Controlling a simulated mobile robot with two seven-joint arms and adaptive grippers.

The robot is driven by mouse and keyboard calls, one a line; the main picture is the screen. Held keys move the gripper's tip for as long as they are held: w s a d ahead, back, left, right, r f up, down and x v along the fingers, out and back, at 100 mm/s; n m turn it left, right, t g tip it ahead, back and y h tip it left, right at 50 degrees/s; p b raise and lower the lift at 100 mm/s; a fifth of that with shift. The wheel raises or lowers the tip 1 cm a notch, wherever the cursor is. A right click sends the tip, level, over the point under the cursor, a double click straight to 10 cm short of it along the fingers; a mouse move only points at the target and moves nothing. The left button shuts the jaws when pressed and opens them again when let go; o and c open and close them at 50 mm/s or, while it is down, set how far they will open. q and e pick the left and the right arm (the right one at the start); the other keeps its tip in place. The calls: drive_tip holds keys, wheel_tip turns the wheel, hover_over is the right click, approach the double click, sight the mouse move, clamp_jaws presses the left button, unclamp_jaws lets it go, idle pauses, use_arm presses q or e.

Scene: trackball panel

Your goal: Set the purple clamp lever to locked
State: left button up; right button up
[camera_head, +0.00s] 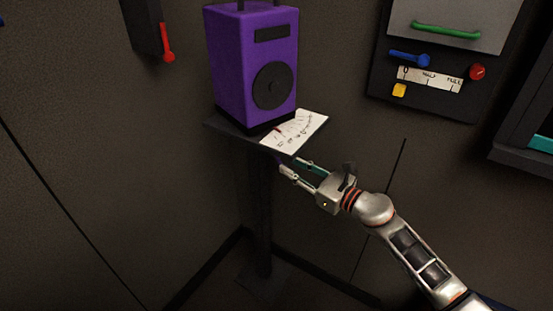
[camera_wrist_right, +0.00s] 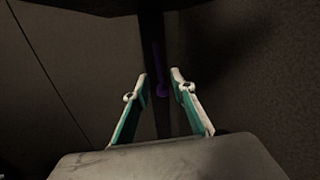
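My right gripper (camera_head: 291,168) is below the shelf's right edge, beside the post. My left gripper is not in view.
A purple box (camera_head: 240,65) with a dark dial stands on the dark shelf (camera_head: 222,124), above my gripper. A white scale card (camera_head: 295,130) lies at the shelf's right. A wall panel (camera_head: 420,100) with coloured controls is at upper right. A red lever (camera_head: 167,45) hangs at upper left.

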sight(279, 159)
drive_tip(key=x, duration=0.6)
drive_tip(key=shift+a+b, duration=0.1)
drive_tip(key=shift+b, duration=0.3)
clamp_jaws()
